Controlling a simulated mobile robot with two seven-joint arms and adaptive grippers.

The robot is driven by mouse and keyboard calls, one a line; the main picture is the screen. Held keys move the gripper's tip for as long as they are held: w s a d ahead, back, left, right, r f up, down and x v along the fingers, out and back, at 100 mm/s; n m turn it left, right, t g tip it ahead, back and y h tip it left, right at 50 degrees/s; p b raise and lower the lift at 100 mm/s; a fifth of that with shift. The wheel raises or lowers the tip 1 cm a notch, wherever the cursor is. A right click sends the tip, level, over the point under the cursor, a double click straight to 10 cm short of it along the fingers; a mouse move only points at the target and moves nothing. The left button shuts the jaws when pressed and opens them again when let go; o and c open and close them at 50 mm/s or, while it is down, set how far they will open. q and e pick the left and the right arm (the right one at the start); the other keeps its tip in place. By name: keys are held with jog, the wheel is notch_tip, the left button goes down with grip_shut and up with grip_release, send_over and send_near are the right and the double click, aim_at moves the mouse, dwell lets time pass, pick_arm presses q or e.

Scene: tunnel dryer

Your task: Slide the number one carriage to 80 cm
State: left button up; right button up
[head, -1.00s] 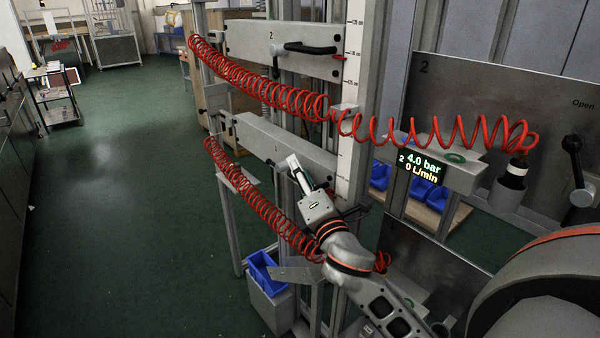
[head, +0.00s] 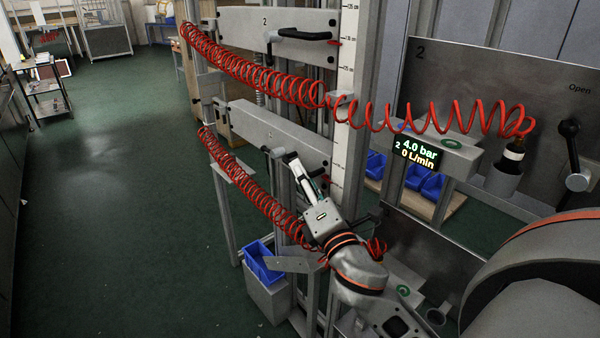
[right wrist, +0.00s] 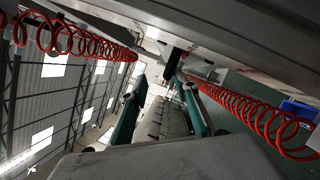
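The number one carriage (head: 250,127) is the lower grey beam marked 1, on the upright frame in the head view. A dark handle (head: 277,152) shows on its front face. The white scale (head: 345,80) runs up the post to its right; I cannot read the carriage's height on it. My right gripper (head: 295,163) is just in front of the carriage by the handle. In the right wrist view its teal fingers (right wrist: 165,88) are spread, with a dark handle part (right wrist: 172,62) just beyond the tips. I see no grip on it. My left gripper is not in view.
The number two carriage (head: 235,30) with its handle is above. Red coiled hoses (head: 262,82) hang close around my right arm, one beside it (head: 240,180). A blue bin (head: 262,262) stands below.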

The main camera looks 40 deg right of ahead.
jog(key=v, duration=0.3)
jog(key=shift+s+b, duration=0.3)
jog(key=shift+b, duration=0.05)
dwell(0.5)
dwell(0.4)
